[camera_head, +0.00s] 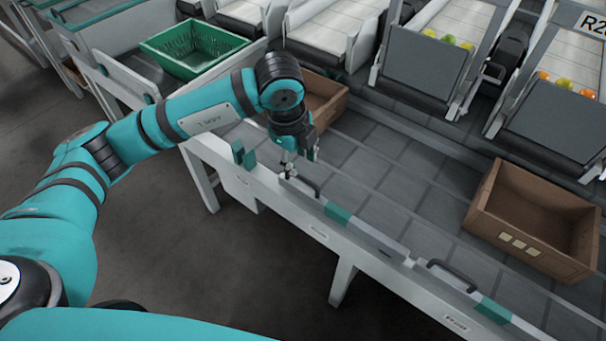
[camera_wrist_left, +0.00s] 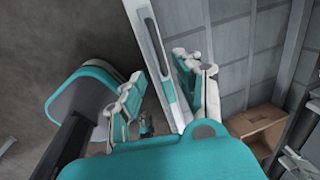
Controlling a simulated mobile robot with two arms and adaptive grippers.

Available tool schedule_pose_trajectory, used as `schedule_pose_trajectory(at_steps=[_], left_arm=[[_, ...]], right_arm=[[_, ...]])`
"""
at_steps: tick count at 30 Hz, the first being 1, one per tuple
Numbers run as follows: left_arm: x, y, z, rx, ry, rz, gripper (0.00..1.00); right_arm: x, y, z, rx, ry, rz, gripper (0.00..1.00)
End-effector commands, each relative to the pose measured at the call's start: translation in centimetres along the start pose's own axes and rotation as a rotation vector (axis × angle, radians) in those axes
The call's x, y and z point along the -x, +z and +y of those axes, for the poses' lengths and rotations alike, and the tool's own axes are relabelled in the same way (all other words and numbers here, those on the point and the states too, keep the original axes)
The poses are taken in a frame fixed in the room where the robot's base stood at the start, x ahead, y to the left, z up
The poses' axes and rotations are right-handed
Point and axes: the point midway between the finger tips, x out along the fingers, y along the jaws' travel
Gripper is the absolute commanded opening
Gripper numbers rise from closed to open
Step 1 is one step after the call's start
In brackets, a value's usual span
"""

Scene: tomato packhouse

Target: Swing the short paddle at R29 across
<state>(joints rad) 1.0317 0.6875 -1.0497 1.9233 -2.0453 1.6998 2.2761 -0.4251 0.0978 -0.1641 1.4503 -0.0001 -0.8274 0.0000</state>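A short grey paddle with a teal band (camera_head: 337,213) lies along the front rail of the grey conveyor table; its black handle (camera_head: 307,185) is at its left end. My left gripper (camera_head: 298,168) points down just over this handle. In the left wrist view its two fingers (camera_wrist_left: 163,95) stand apart, with the rail and a long narrow piece (camera_wrist_left: 160,65) running between them. I cannot tell whether a finger touches the handle. A second paddle with a teal band (camera_head: 493,311) and black handle (camera_head: 452,274) lies further right. I cannot read R29 on either. My right gripper is not in view.
A brown crate (camera_head: 480,215) stands on the table at the right, another (camera_head: 335,108) behind my left gripper. A green basket (camera_head: 160,57) is at the upper left. Chutes with tomatoes line the back. The grey table between the crates is bare.

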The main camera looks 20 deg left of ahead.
Motion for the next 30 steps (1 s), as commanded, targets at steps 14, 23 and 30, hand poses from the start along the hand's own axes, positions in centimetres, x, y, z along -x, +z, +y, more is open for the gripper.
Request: schedule_pose_trajectory(at_steps=[14,23,30], left_arm=[[-6.7,0.0,0.0,0.000,0.000,0.001,0.34],[-6.9,-0.1,0.0,-0.001,0.000,0.001,0.34],[-6.8,-0.1,0.0,-0.001,0.000,0.002,0.03]], right_arm=[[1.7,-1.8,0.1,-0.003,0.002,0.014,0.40],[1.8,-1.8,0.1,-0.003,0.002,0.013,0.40],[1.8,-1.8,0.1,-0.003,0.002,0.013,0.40]])
